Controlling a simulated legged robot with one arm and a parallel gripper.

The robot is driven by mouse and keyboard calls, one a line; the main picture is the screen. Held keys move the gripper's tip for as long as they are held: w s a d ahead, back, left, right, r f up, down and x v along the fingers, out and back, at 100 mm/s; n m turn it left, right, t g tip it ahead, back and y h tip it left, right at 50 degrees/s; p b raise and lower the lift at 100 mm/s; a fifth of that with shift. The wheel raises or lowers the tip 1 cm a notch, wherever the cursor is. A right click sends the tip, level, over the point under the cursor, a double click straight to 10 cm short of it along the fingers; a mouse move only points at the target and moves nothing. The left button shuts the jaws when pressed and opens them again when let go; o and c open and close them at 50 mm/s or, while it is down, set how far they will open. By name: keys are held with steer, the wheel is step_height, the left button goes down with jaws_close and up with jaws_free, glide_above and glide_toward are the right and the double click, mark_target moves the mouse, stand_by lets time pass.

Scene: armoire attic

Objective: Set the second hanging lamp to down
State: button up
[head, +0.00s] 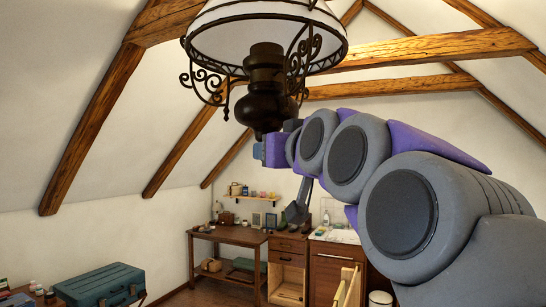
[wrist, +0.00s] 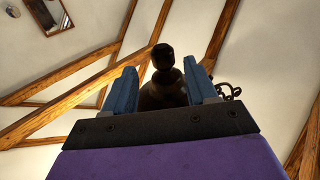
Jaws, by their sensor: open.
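A hanging lamp (head: 265,85) with a white shade, dark turned body and curled iron scrollwork hangs at the top middle of the head view. Its upper end is cut off by the frame. In the wrist view the dark lamp body (wrist: 163,70) shows between the two blue fingers of my gripper (wrist: 163,85). The fingers are apart, and I cannot tell whether either touches the lamp. In the head view my gripper (head: 268,150) is at the lamp's lower end, partly hidden behind its bottom knob. Only one lamp is in view.
Wooden roof beams (head: 430,48) cross the sloped ceiling around the lamp. A teal suitcase (head: 100,287) lies at the lower left. The air left of the lamp is clear.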

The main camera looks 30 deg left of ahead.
steer(key=v, duration=1.3)
steer(key=shift+w+p, duration=0.15)
steer(key=shift+p, duration=0.25)
